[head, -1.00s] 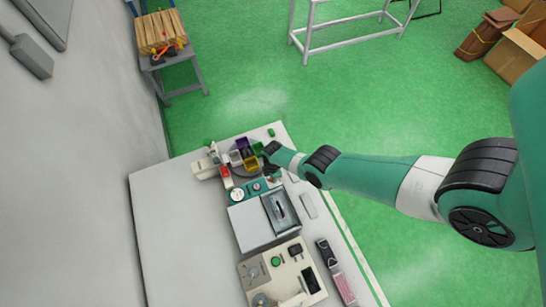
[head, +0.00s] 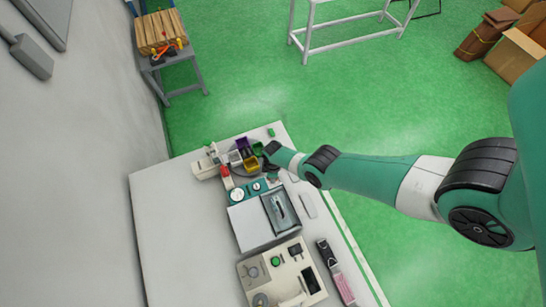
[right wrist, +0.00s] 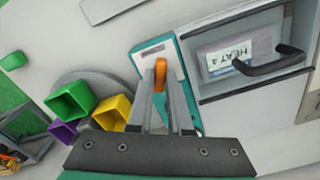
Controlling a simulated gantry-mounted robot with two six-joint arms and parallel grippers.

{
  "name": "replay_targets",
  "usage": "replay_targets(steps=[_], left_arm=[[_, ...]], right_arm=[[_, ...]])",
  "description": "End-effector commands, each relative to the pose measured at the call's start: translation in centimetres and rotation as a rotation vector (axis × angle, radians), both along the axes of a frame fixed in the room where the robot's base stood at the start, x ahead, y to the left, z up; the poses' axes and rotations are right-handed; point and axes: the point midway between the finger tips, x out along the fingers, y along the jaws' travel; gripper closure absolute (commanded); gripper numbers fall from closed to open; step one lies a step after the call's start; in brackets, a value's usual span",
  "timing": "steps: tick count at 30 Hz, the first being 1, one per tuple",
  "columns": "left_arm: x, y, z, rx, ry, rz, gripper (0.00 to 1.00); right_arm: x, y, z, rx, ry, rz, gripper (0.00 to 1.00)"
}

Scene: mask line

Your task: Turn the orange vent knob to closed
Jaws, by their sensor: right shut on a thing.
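The orange vent knob (right wrist: 160,76) shows in the right wrist view between the two fingertips of my right gripper (right wrist: 160,72). The gripper is shut on it. The knob stands upright in that picture, in front of a teal unit with a white label plate (right wrist: 152,52); the fingers hide part of it and any position marks. In the head view my right gripper (head: 269,162) is at the bench near the teal gauge panel (head: 239,196), and the knob cannot be made out there. My left gripper is not in view.
Green (right wrist: 72,97) and yellow (right wrist: 111,112) bins stand on a round grey plate close beside the gripper. On its other side is a grey box with a clear front, a "HEAT 4" label and a black handle (right wrist: 270,61). The bench (head: 170,235) is bare at left.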

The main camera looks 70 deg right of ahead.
Motion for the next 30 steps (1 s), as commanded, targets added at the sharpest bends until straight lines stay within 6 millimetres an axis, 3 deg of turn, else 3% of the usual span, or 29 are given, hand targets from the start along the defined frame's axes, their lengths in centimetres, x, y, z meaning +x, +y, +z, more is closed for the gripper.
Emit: replay_targets(steps=[30], left_arm=[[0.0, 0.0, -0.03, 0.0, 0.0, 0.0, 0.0]], right_arm=[[0.0, -0.01, -0.04, 0.0, -0.001, -0.929, 1.0]])
